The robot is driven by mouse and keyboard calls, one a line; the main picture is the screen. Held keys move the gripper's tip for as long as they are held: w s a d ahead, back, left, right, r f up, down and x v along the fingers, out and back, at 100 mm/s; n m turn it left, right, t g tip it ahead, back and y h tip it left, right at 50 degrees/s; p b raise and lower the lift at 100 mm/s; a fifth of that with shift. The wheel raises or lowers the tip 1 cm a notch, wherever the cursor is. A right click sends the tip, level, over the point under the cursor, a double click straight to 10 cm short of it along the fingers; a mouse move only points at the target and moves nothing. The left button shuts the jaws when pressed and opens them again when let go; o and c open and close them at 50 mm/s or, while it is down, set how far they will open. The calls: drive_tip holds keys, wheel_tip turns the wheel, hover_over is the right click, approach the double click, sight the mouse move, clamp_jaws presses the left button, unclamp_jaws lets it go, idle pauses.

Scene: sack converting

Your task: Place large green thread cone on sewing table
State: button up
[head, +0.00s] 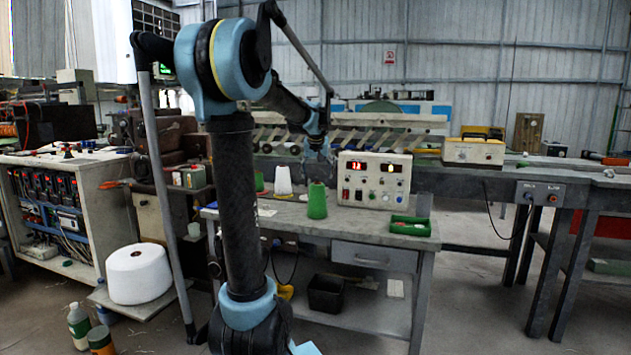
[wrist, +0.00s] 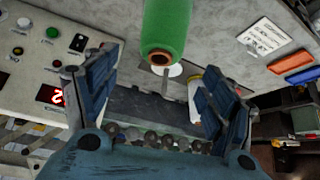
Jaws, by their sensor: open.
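A large green thread cone (head: 317,201) stands upright on the grey table with a drawer (head: 365,236), left of the control box. My gripper (head: 320,152) is above the table, over and apart from this cone. In the wrist view a green cone (wrist: 166,28) shows at the top centre, beyond the spread fingers. My gripper (wrist: 157,78) is open there, with nothing between its fingers. A white cone (head: 283,180) and a smaller green thing (head: 259,181) stand further left on the table; my arm partly hides that area.
The control box (head: 374,178) with red displays stands close on the right; it also shows in the wrist view (wrist: 35,75). A green tray (head: 409,226) lies at the table's right front. A large white spool (head: 138,274) sits on a low shelf at the left.

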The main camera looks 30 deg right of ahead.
drive_tip(key=s+a+f+n+y, duration=0.1)
drive_tip(key=s+a+f, duration=0.2)
drive_tip(key=a, duration=0.6)
drive_tip(key=s+a+f+n+y, duration=0.1)
drive_tip(key=s+a+f, duration=0.15)
drive_tip(key=a, duration=0.65)
drive_tip(key=s+a+f+n, duration=0.1)
drive_tip(key=s+a+f, duration=0.15)
drive_tip(key=a, duration=0.75)
drive_tip(key=s+a+f+n+g, duration=0.1)
drive_tip(key=s+a+f+n, duration=0.1)
drive_tip(key=s+a+f, duration=0.5)
drive_tip(key=s+a+f+n+g+y, duration=0.1)
drive_tip(key=s+a+f+n+g, duration=0.1)
drive_tip(key=s+a+f, duration=0.6)
drive_tip(key=s+f, duration=0.1)
drive_tip(key=s, duration=0.4)
drive_tip(key=shift+a+f+y, duration=0.15)
drive_tip(key=shift+f+y, duration=0.1)
drive_tip(key=shift+y, duration=0.05)
drive_tip(key=shift+w+f, duration=0.2)
drive_tip(key=shift+w, duration=0.15)
